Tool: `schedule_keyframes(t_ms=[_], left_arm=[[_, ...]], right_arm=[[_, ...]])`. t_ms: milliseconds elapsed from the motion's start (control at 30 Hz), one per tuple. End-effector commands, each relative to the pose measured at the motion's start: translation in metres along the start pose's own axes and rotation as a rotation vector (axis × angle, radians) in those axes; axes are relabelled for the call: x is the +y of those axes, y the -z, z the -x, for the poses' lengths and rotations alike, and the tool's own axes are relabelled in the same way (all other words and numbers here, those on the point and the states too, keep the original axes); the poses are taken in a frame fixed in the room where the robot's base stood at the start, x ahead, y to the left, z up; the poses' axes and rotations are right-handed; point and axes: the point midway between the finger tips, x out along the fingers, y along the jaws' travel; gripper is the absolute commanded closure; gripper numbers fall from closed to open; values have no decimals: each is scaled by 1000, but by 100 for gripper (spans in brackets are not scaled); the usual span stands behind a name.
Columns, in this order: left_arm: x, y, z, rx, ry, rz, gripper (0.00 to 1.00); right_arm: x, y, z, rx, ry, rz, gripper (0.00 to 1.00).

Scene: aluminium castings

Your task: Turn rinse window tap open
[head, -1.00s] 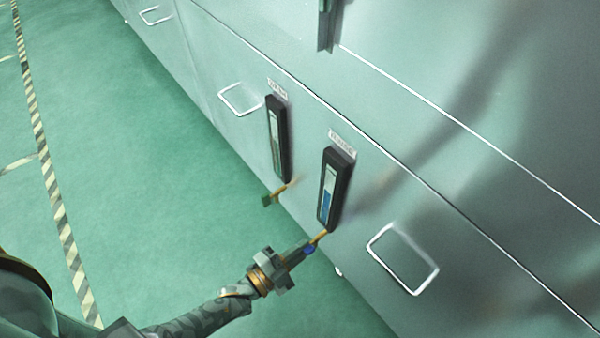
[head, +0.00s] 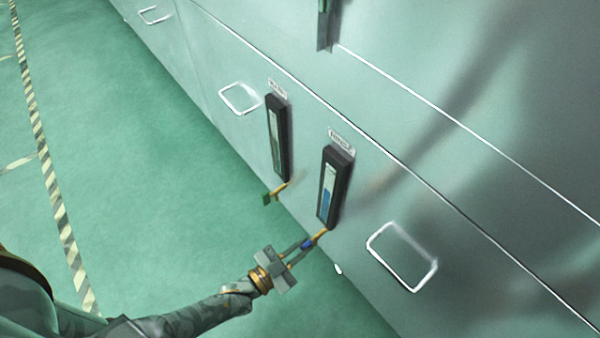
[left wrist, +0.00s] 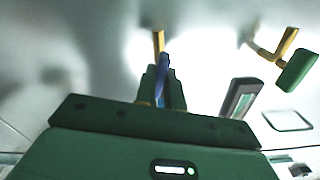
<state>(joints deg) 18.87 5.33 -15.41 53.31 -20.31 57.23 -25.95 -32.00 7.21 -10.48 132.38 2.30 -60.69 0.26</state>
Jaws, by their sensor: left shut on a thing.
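The tap with a blue handle (head: 307,244) sits on a short brass stem (head: 322,236) below the right-hand dark-framed window (head: 335,187), which shows blue liquid. My left gripper (head: 306,245) comes in from the lower left and is shut on the blue handle. In the left wrist view the blue handle (left wrist: 163,68) stands between the fingers, with the brass stem (left wrist: 158,42) beyond it; the fingers hide part of the handle. My right gripper is not in view.
A second tap with a green handle (head: 266,199) sits below the left-hand window (head: 278,138); it also shows in the left wrist view (left wrist: 297,70). White-outlined rectangles (head: 402,257) mark the cabinet wall. The green floor (head: 140,180) is clear. Labels above the windows are blurred.

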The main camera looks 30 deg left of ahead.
Motion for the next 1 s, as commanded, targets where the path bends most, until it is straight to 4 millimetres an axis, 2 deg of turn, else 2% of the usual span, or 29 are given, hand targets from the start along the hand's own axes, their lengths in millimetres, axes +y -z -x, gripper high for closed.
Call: schedule_keyframes(t_ms=[433,1000], left_arm=[[1,-2,2,-5,-2,251,100],[2,-2,2,-6,-2,299,100]], right_arm=[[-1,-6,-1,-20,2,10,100],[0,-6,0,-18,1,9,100]])
